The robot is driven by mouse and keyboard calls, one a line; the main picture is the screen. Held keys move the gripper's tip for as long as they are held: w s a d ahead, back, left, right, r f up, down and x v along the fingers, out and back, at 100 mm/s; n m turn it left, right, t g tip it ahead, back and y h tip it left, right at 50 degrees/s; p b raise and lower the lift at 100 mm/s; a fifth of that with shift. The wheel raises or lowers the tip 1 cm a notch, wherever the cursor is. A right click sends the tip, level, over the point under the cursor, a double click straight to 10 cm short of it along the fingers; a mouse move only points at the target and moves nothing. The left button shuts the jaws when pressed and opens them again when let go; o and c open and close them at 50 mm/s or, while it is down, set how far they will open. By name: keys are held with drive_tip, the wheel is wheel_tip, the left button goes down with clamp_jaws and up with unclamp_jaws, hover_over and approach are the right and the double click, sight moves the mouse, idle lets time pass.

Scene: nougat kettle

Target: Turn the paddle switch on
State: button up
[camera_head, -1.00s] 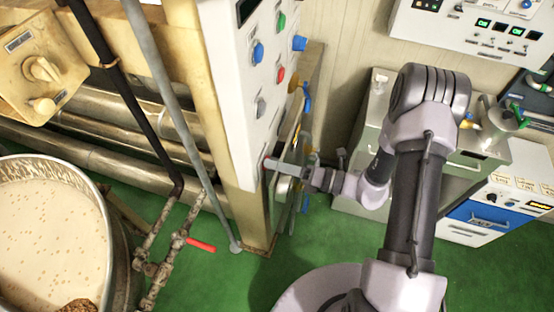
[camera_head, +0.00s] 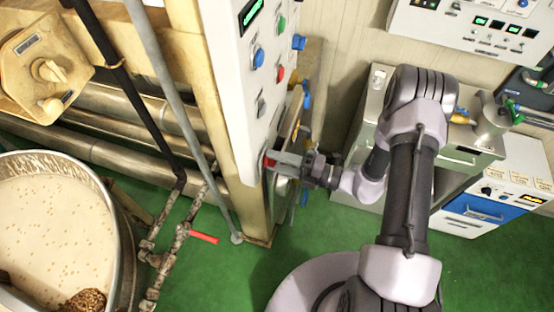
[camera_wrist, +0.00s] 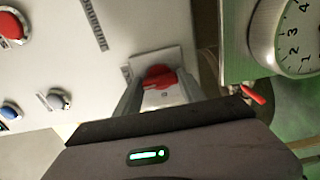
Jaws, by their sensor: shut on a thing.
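The paddle switch (camera_wrist: 158,76) is a red paddle on a pale square plate, low on the white control panel. In the wrist view it sits between the fingertips of my gripper (camera_wrist: 160,90), which is shut on it. In the head view the red of the switch (camera_head: 268,161) shows at the panel's lower edge, with my gripper (camera_head: 278,161) reaching it from the right. The fingers hide part of the switch, and I cannot tell its exact position.
The white panel (camera_head: 240,90) carries blue, green and red knobs or buttons above the switch. A red-handled valve (camera_head: 204,238) and a large kettle (camera_head: 118,215) stand to the left. A dial (camera_wrist: 290,35) is at the wrist view's upper right. Green floor is open below.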

idle(0.3)
drive_tip(key=o, duration=1.4)
drive_tip(key=shift+c, duration=0.2)
drive_tip(key=shift+d, duration=0.1)
drive_tip(key=v, duration=1.7)
drive_tip(key=shift+p, duration=0.4)
drive_tip(key=shift+s+d, duration=0.1)
